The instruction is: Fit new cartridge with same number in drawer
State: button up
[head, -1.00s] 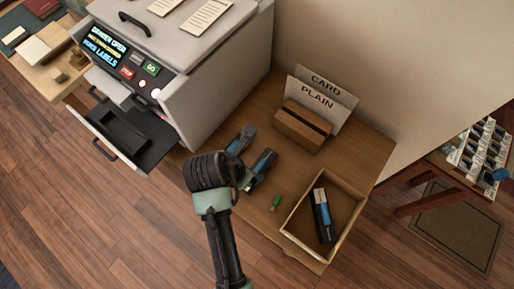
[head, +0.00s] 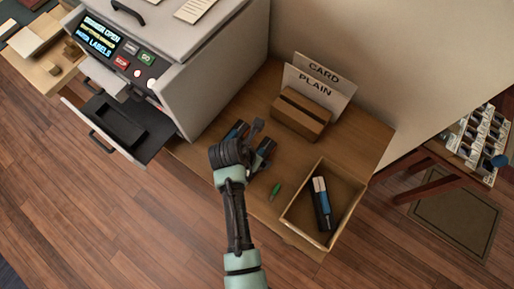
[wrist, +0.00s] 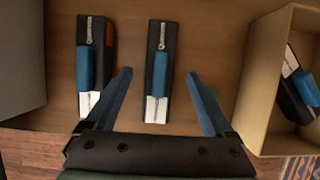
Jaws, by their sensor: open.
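Two dark cartridges with blue grips and white labels lie on the wooden table. In the wrist view, the left cartridge (wrist: 92,65) also shows an orange-red patch, and the right cartridge (wrist: 161,72) lies between and beyond my open fingers. My gripper (wrist: 160,103) is open and empty above the table; in the head view (head: 252,135) it partly hides both cartridges. A third cartridge (head: 321,203) lies in the open box (head: 346,236) at the right. The label numbers are too small to read. The drawer (head: 112,122) of the grey machine is pulled out, with an empty-looking dark recess.
The machine's panel (head: 100,38) reads "drawer open" above red and green buttons. A small green object (head: 275,191) lies between cartridges and box. A wooden holder (head: 300,114) with "CARD" and "PLAIN" sheets stands behind. A rack (head: 478,135) is at the far right.

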jog(key=shift+x, duration=1.15)
grip_shut()
